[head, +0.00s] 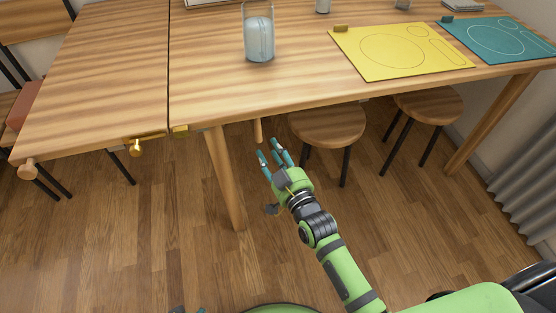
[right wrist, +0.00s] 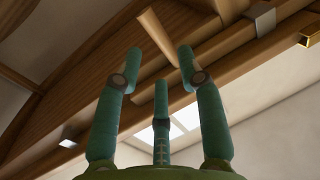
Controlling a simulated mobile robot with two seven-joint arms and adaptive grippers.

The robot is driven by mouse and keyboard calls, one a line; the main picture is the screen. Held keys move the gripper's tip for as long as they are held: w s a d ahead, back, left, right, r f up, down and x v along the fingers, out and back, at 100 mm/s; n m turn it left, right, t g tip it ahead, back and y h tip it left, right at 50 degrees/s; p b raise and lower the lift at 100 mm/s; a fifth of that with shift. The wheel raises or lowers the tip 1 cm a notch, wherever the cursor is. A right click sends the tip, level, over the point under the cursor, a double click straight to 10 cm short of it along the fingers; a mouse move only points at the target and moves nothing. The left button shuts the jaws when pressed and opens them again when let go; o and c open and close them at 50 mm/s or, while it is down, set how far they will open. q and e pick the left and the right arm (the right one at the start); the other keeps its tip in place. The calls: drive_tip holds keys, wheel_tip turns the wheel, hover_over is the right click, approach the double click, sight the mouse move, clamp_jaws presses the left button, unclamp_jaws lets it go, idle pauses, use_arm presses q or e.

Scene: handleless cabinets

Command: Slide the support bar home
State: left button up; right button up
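A round wooden peg, apparently the end of the support bar (head: 258,130), sticks out below the front edge of the wooden table (head: 215,100), right of the table leg. In the right wrist view the bar (right wrist: 157,33) shows beyond the fingertips, roughly between the left and right fingers. My right gripper (head: 272,153) is just below and slightly right of the bar end, pointing up at it. Its three teal fingers (right wrist: 160,62) are spread and empty, with a visible gap to the bar. How far the bar runs under the top is hidden.
The left table leaf (head: 100,70) lies level beside the main top, with a brass fitting (head: 137,147) at its front edge. A glass jar (head: 259,35) stands near the front edge. Two stools (head: 328,125) (head: 428,104) stand under the table. The floor left of my gripper is clear.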

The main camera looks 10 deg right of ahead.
drive_tip(key=shift+v, duration=1.55)
drive_tip(key=shift+d, duration=0.15)
